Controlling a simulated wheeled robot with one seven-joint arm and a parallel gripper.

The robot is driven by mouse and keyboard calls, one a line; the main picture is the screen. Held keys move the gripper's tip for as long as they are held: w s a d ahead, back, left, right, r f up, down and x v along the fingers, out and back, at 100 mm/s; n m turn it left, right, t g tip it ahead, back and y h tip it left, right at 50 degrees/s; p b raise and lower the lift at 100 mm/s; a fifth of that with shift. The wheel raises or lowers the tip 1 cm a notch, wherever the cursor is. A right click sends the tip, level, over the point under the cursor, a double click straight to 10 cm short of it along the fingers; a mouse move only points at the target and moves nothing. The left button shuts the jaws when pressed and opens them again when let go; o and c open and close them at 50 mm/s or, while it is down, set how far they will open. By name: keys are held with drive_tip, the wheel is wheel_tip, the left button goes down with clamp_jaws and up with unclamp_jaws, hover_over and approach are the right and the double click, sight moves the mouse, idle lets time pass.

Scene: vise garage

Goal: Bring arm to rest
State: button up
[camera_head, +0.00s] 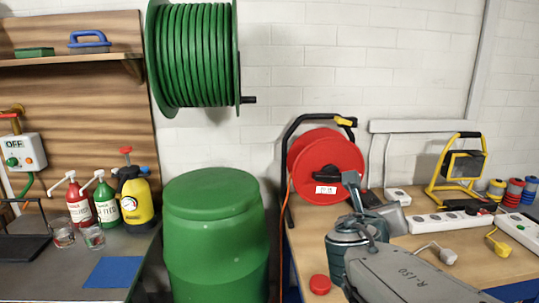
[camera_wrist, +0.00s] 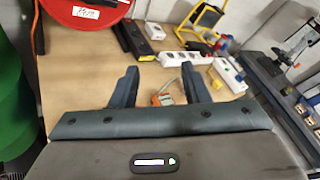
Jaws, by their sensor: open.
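My arm, marked R-150, reaches in from the lower right of the head view over the wooden workbench (camera_head: 470,262). My gripper (camera_head: 371,200) is above the bench, in front of the red cable reel (camera_head: 325,160). In the wrist view my gripper (camera_wrist: 158,72) has its two dark fingers spread wide apart. A small orange and grey item (camera_wrist: 163,93) shows between them, lower down on the bench; nothing is seen gripped.
White power strips (camera_head: 450,220) and a yellow work lamp (camera_head: 455,170) stand at the right. A red cap (camera_head: 320,284) lies near the bench's left edge. A green barrel (camera_head: 215,240) stands left of the bench, below a green hose reel (camera_head: 192,55).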

drive_tip(key=s+d+f+m+g+y+p, duration=0.2)
drive_tip(key=s+f+m+g+p, duration=0.45)
drive_tip(key=m, duration=1.55)
drive_tip(key=s+a+f+m+g+y+p, duration=0.1)
drive_tip(key=s+a+f+m+g+y, duration=0.2)
drive_tip(key=s+a+m, duration=0.5)
drive_tip(key=s+m+g+y, duration=0.1)
drive_tip(key=m+y, duration=0.1)
drive_tip(key=m, duration=0.4)
drive_tip(key=shift+y, duration=0.3)
drive_tip(key=shift+f, duration=0.1)
